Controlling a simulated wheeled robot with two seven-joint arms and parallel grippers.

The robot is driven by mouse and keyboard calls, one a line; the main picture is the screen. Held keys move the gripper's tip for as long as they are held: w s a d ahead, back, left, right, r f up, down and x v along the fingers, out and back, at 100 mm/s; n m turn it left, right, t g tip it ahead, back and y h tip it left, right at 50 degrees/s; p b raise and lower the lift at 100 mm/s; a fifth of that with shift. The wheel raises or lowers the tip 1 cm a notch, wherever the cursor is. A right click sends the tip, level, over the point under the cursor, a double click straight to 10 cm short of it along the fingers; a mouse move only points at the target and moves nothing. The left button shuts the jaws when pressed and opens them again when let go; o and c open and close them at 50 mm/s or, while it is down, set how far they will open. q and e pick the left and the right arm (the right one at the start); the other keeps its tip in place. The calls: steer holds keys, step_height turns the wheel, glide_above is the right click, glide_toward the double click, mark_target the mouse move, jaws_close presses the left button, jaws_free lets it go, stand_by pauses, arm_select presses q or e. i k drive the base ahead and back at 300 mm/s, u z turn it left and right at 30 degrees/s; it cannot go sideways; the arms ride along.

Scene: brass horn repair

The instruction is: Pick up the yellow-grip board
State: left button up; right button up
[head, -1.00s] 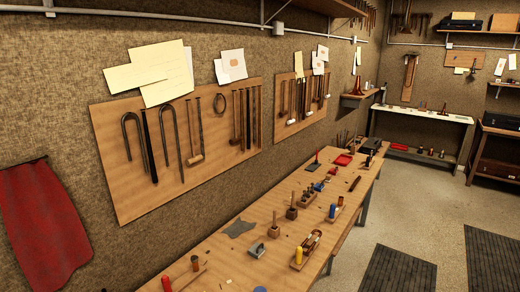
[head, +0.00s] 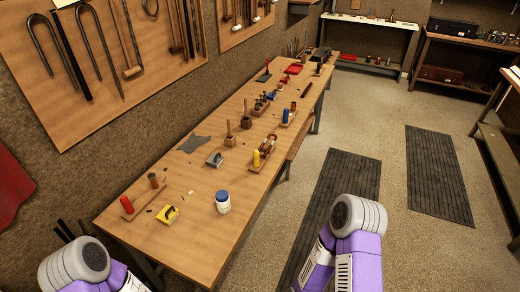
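The yellow-grip board (head: 262,152) lies on the long wooden workbench, near its right edge at about mid-length. It is a small wooden board with an upright yellow grip at its near end and brass-brown parts on it. A similar board with a blue grip (head: 285,116) lies farther back. Another with a red grip (head: 127,205) lies at the near left of the bench. Purple and grey links of both my arms show at the bottom of the head view. Neither gripper is in view.
On the workbench (head: 205,245) stand a white jar with a blue lid (head: 223,202), a yellow tool (head: 167,214), a grey block (head: 214,160) and a grey cloth (head: 194,143). Dark floor mats (head: 340,190) lie right of the bench, with open floor around them.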

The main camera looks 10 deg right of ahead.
mark_target(261, 156)
steer(key=k, duration=1.15)
steer(key=z, duration=0.8)
steer(key=i, duration=0.7)
steer(key=z, duration=0.8)
steer(key=i, duration=2)
steer(key=u, duration=1.35)
steer(key=i, duration=1.05)
steer(key=u, duration=1.1)
steer(key=k, duration=0.5)
steer(key=z, duration=0.35)
